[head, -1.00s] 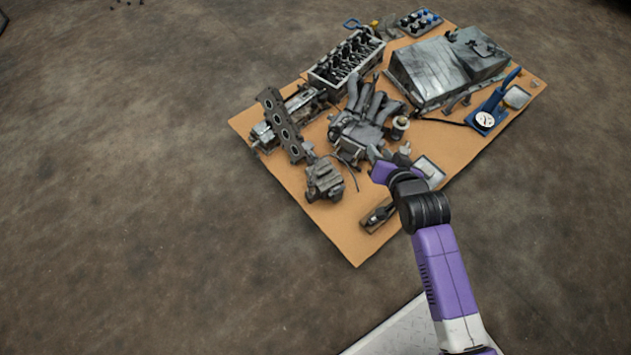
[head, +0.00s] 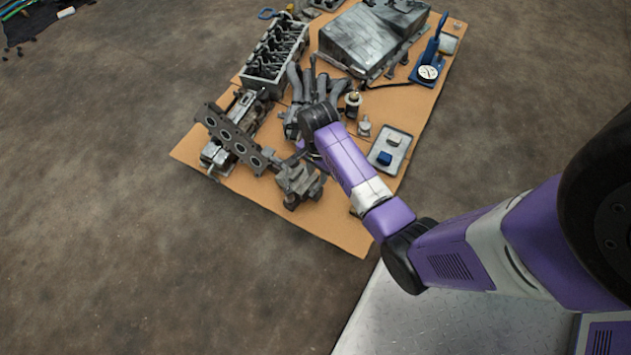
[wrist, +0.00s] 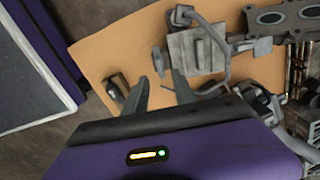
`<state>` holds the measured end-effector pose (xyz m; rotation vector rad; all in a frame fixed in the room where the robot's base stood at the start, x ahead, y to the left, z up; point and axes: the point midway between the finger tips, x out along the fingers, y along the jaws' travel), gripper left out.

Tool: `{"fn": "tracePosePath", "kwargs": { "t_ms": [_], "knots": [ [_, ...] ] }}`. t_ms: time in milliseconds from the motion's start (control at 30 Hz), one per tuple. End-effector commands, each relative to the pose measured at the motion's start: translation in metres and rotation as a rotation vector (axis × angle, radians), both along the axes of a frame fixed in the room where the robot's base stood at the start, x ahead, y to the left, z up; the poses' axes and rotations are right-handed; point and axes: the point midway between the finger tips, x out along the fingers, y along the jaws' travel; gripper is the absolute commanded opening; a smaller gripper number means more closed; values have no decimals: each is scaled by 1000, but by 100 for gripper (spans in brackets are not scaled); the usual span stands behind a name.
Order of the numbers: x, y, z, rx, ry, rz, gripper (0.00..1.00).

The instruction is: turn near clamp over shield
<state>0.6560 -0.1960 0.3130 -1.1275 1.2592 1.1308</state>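My gripper (wrist: 161,84) is open in the wrist view, its two grey fingers apart with nothing seen between them. Beyond the fingers lies a grey blocky casting (wrist: 197,50) with a thin bent rod beside it. In the head view this casting (head: 300,184) sits near the board's front left, just below my wrist. My arm hides my fingers there. Grey curved pipes (head: 305,85) lie behind my wrist. I cannot tell which part is the near clamp or which is the shield; they may be partly hidden by my arm.
A brown board (head: 325,235) carries the parts. A gasket plate with round holes (head: 235,138) is at left, an engine block (head: 275,52) behind. A large grey housing (head: 365,40), blue gauge tool (head: 430,70) and small tray (head: 400,153) are right.

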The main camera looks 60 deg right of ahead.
Motion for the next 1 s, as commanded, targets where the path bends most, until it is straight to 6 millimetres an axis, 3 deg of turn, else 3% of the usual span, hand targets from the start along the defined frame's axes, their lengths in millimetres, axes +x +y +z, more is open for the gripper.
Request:
{"fn": "tracePosePath", "kwargs": {
  "t_ms": [100,300,733,900,1000],
  "knots": [
    [0,0,-25,0,1,1,32],
    [0,0,-50,0,-1,2,32],
    [0,0,-58,-1,-2,3,32],
    [0,0,-58,-1,-2,3,0],
    [0,0,-58,-1,-2,3,0]
  ]
}}
